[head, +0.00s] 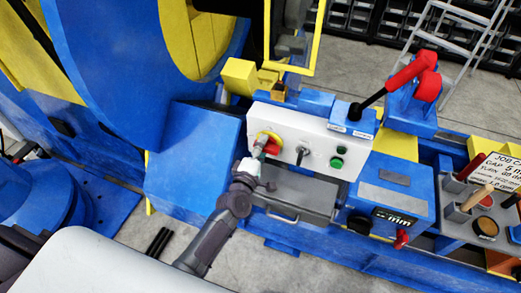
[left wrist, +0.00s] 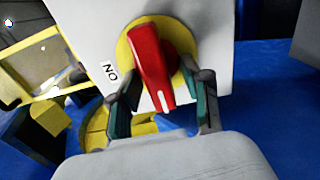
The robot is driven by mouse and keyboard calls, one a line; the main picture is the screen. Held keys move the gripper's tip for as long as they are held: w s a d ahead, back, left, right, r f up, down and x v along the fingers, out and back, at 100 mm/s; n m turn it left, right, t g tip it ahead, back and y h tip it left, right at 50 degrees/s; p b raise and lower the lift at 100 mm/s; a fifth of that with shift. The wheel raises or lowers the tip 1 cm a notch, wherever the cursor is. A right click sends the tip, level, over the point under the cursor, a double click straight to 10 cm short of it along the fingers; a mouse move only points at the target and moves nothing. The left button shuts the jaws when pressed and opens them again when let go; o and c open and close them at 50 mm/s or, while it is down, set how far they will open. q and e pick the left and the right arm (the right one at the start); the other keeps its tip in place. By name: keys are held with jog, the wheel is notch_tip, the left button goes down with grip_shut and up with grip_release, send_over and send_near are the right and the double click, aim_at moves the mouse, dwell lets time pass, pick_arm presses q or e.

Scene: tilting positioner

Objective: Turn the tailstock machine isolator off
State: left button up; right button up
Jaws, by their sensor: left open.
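The isolator has a red handle (left wrist: 150,62) on a round yellow plate (left wrist: 184,40), mounted on a white panel (left wrist: 90,22). An "ON" label (left wrist: 110,72) is beside the plate in the left wrist view. The handle's white mark lies at its near end, toward the bottom of that view. My left gripper (left wrist: 163,98) is open, its fingers on either side of the handle's near end; I cannot tell if either touches. In the head view the left gripper (head: 260,153) is at the panel's left end and partly covers the isolator (head: 271,140). My right gripper is not in view.
The same panel (head: 315,133) carries a black switch (head: 301,153) and green buttons (head: 337,163) right of the isolator. A grey drawer (head: 295,193) with a handle sits below it. A red-gripped lever (head: 408,72) rises at the right, and a tool tray (head: 466,222) stands farther right.

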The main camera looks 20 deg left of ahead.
pick_arm(q)
jog(key=s, duration=1.2)
jog(key=shift+a, duration=0.2)
jog(key=s+f+m+g+h, duration=0.1)
jog(key=s+f+m+g, duration=0.45)
jog(key=f, duration=0.95)
jog(key=s+f+m+g, duration=0.3)
jog(key=s+f+m, duration=0.4)
jog(key=f, duration=0.7)
jog(key=s+a+f+m+g, duration=0.1)
jog(key=s+f+m+g, duration=0.1)
jog(key=s+f, duration=0.3)
jog(key=s+a+f+m+g+y, duration=0.1)
jog(key=s+f, duration=0.4)
jog(key=s, duration=0.7)
jog(key=s+a+f+m+g, duration=0.2)
jog(key=s+f+m+g, duration=0.3)
jog(key=s, duration=0.4)
jog(key=shift+s+a+y, duration=0.3)
jog(key=shift+a, duration=0.1)
jog(key=shift+g, duration=0.25)
